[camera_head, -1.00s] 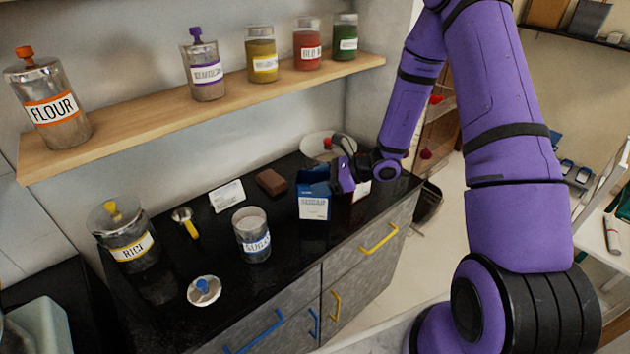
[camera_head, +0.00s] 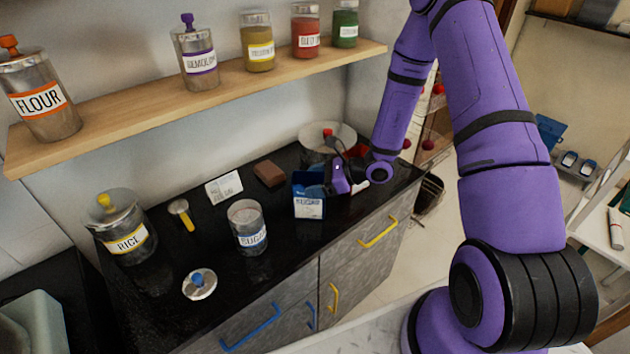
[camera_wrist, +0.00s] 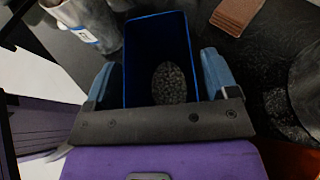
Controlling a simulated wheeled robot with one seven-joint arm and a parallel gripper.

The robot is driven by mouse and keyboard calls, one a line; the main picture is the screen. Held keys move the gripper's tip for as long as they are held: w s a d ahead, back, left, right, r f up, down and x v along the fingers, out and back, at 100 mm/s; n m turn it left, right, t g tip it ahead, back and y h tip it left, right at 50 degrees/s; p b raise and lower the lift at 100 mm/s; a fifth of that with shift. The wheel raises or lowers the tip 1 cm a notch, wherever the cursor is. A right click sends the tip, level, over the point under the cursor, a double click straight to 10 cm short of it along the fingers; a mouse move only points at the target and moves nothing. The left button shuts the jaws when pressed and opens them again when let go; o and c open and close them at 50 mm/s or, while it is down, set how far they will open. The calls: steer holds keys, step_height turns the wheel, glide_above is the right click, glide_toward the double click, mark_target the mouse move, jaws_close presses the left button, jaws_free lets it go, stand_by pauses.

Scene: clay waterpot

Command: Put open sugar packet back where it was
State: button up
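The open sugar packet (camera_head: 309,205) is a blue and white box standing upright on the black counter, its top open. My gripper (camera_head: 325,184) is at its right rear side in the head view. In the wrist view my gripper (camera_wrist: 162,78) has one blue finger on each side of the packet (camera_wrist: 160,30), close to its walls. Dark grainy contents show inside it. I cannot tell whether the fingers press on it. The glass sugar jar (camera_head: 248,228) stands open to its left, filled with pale contents. A lid with a blue knob (camera_head: 200,284) lies in front.
A brown block (camera_head: 269,174), a white card (camera_head: 224,187), a yellow-handled scoop (camera_head: 181,214) and the rice jar (camera_head: 125,232) are on the counter. A plate (camera_head: 327,138) is behind my gripper. Labelled jars stand on the wooden shelf (camera_head: 110,101). A red item is partly hidden behind my gripper.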

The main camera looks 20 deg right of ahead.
steer(key=shift+o, duration=0.5)
steer(key=shift+r, duration=0.1)
steer(key=shift+d+r, duration=0.1)
steer(key=v, duration=1.2)
steer(key=s+a+r+n+g+h, duration=0.2)
steer(key=s+a+r+n+g, duration=0.15)
steer(key=r+n, duration=0.4)
steer(key=s+a+r+n+g+h, duration=0.15)
steer(key=s+a+r+n, duration=0.3)
steer(key=r, duration=0.65)
steer(key=s+d+r+n+t+h, duration=0.3)
steer(key=s+r+n+h, duration=0.5)
steer(key=s+r+n, duration=0.3)
steer(key=s+r+t, duration=0.1)
steer(key=s+r, duration=0.3)
steer(key=s, duration=0.1)
steer(key=shift+s+d, duration=0.2)
